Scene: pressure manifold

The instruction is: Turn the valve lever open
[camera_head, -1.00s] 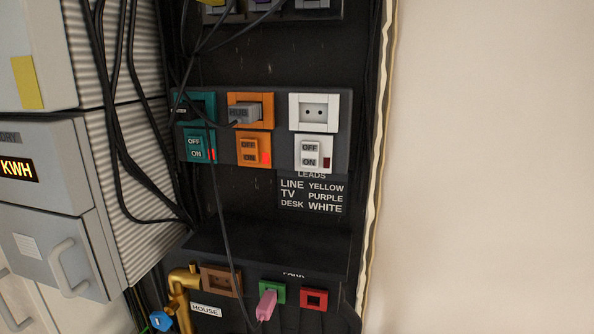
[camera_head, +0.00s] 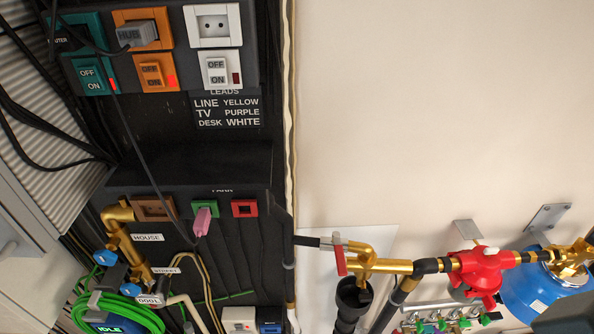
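A brass pipe assembly (camera_head: 378,266) runs across the lower right of the head view, in front of the pale wall. A thin red lever (camera_head: 340,256) sits at its left end and points roughly up and down in the picture, across the pipe. A red valve-like body (camera_head: 478,272) with a pale top joins the pipe further right. Blue knobs (camera_head: 106,258) sit on another brass pipe at the lower left. I cannot tell from the picture which one the task means. Neither of my grippers is in view.
A blue tank (camera_head: 535,292) stands at the right under a wall bracket. Small green-knobbed valves (camera_head: 440,322) line the bottom edge. The black socket panel (camera_head: 200,150) fills the left, with cables and a green hose coil (camera_head: 115,312). The pale wall (camera_head: 430,110) is bare.

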